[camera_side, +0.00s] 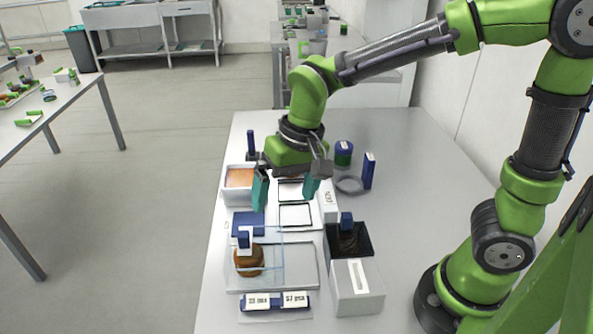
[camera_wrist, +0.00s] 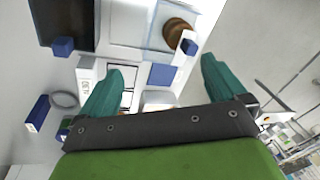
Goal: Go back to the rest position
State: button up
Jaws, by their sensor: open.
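My gripper (camera_side: 287,190) hangs above the far part of the work table, its two teal fingers spread wide with nothing between them. It also shows in the wrist view (camera_wrist: 160,84), open and empty. Below and near it lie a blue square pad (camera_side: 248,223) and a white panel with black-framed squares (camera_side: 296,215). In the side view, a brown round thing (camera_side: 249,262) sits inside a clear box with a blue block (camera_side: 244,239) at its top, on a grey-white tray (camera_side: 305,285). The brown round also shows in the wrist view (camera_wrist: 177,29).
A black tray (camera_side: 365,240) with a blue-handled piece stands behind a white box (camera_side: 357,288). A white bin with an orange inside (camera_side: 240,178), a grey ring (camera_side: 349,185), a blue upright block (camera_side: 369,170) and a green-blue cylinder (camera_side: 343,153) stand around my gripper. The table's right side is clear.

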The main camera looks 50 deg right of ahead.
jog(key=s+d+r+t, duration=0.5)
jog(key=s+d+r, duration=0.1)
jog(key=s+d, duration=0.3)
jog(key=shift+d+r+t, duration=0.3)
jog(key=shift+r, duration=0.05)
